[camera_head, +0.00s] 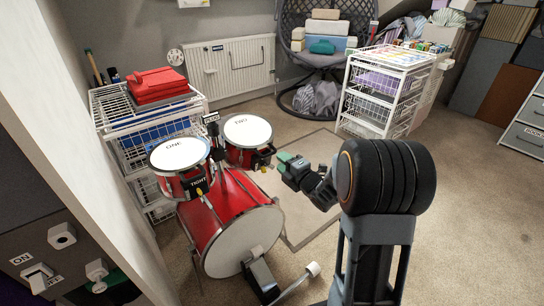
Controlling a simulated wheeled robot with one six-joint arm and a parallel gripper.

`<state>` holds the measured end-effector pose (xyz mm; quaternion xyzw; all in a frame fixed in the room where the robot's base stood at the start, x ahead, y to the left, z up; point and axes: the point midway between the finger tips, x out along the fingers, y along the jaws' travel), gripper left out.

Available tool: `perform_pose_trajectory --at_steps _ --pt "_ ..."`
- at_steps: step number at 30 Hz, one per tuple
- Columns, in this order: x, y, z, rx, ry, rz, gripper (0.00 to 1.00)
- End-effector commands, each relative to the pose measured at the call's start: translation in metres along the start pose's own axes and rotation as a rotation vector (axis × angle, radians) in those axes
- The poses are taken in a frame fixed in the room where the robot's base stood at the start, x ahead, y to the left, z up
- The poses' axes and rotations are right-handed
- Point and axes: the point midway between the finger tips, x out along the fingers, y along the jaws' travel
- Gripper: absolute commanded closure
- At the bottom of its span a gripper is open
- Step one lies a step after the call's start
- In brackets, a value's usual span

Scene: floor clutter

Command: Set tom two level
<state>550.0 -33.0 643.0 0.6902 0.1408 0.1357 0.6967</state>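Tom two (248,131), a red drum with a white head marked "TWO", sits above the back right of the red bass drum (232,210). I cannot tell for sure how far its head tilts. Dark brackets and a small yellow part (263,169) show at its lower right.
A white drawer cart (385,90) is back right. The bass pedal (262,280) juts forward. Carpet at right (470,220) is clear.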

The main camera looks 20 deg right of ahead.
Motion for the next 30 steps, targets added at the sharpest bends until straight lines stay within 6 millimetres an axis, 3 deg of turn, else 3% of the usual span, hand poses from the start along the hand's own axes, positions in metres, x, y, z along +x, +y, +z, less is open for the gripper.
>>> perform_pose_trajectory --at_steps 6,12,26,30 --pt "0.037 -0.002 -0.001 0.000 0.002 0.001 0.64" --pt "0.056 -0.001 -0.001 0.001 0.001 -0.001 0.64" --pt "0.063 0.000 0.000 0.002 -0.001 0.000 0.64" --pt "0.063 0.000 0.000 0.002 -0.001 0.000 0.77"
